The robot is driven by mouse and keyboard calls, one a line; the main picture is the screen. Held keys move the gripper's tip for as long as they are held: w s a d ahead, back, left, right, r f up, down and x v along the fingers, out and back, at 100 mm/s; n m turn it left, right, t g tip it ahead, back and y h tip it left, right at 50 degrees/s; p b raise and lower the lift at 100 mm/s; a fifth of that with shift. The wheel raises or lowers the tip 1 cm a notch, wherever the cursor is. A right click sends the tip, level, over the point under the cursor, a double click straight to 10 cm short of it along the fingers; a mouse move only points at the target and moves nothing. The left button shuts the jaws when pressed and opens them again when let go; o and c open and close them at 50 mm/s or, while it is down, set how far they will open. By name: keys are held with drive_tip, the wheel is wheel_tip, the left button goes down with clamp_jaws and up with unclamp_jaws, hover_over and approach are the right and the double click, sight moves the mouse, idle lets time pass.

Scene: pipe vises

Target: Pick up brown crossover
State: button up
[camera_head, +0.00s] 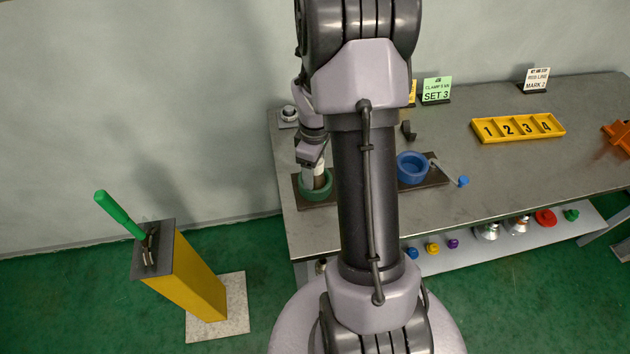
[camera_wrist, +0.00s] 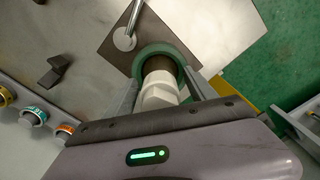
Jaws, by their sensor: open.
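A piece with a brown lower part (camera_head: 320,181) and a white upper part (camera_head: 320,168) stands in the round green vise (camera_head: 316,192) at the table's left end. I take it to be the brown crossover. In the wrist view, the white faceted part (camera_wrist: 160,90) is nearest and the brown part (camera_wrist: 158,66) sits inside the green ring (camera_wrist: 160,50). My gripper (camera_head: 314,178) is at the vise. In the wrist view my gripper (camera_wrist: 163,88) is open, with one finger on each side of the piece. I cannot tell whether the fingers touch it.
A blue vise (camera_head: 412,167) stands to the right, partly behind my arm. A yellow numbered tray (camera_head: 518,128) and an orange holder (camera_head: 617,136) lie further right. Several coloured parts sit on the lower shelf (camera_head: 470,250). A yellow post (camera_head: 195,280) with a green handle stands left of the table.

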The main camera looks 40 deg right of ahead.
drive_tip(key=shift+r, duration=0.1)
clamp_jaws()
